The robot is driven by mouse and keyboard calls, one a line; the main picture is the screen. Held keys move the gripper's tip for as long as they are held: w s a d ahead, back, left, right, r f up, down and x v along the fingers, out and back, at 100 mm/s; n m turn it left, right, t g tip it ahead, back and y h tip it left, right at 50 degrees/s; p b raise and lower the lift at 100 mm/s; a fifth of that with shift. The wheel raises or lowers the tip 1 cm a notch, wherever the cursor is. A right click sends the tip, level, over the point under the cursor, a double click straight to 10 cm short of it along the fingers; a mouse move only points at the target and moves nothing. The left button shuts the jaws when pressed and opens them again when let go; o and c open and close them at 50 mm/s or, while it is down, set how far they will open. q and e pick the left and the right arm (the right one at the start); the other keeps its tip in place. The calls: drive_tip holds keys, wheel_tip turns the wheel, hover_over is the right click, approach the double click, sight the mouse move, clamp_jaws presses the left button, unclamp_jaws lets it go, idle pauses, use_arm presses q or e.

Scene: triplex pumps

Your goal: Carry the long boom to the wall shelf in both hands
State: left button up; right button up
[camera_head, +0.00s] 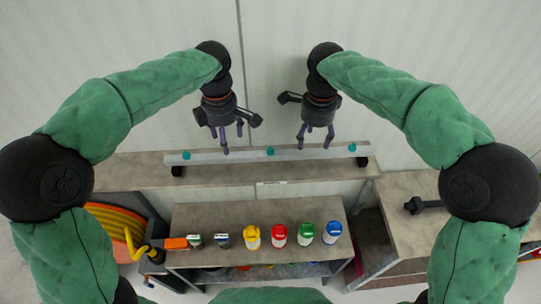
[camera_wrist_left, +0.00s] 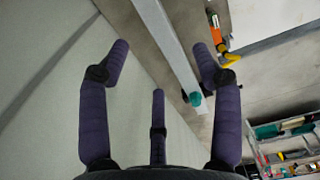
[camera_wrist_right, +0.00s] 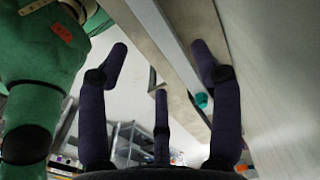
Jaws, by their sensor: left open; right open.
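The long boom (camera_head: 230,156) is a pale grey bar with several teal knobs along it. It lies across dark end supports on the wall shelf (camera_head: 230,176). My left gripper (camera_head: 226,143) is open and empty above the left part of the boom. My right gripper (camera_head: 315,141) is open and empty above the right part. In the left wrist view the boom (camera_wrist_left: 165,40) runs between the spread fingers, with a teal knob near one finger. In the right wrist view the boom (camera_wrist_right: 165,35) also passes between the fingers, apart from them.
A lower bench holds yellow (camera_head: 252,237), red (camera_head: 278,235), green (camera_head: 306,233) and blue (camera_head: 332,232) bottles and small boxes. A side table at right carries a dark tool (camera_head: 422,205). An orange hose reel (camera_head: 118,225) is at left. The wall stands close behind the shelf.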

sight(230, 155)
use_arm(q)
wheel_tip(230, 155, down, 8)
drive_tip(key=shift+f, duration=0.15)
use_arm(e)
wheel_tip(230, 155, down, 8)
drive_tip(key=shift+f, duration=0.15)
use_arm(q)
clamp_jaws()
use_arm(e)
clamp_jaws()
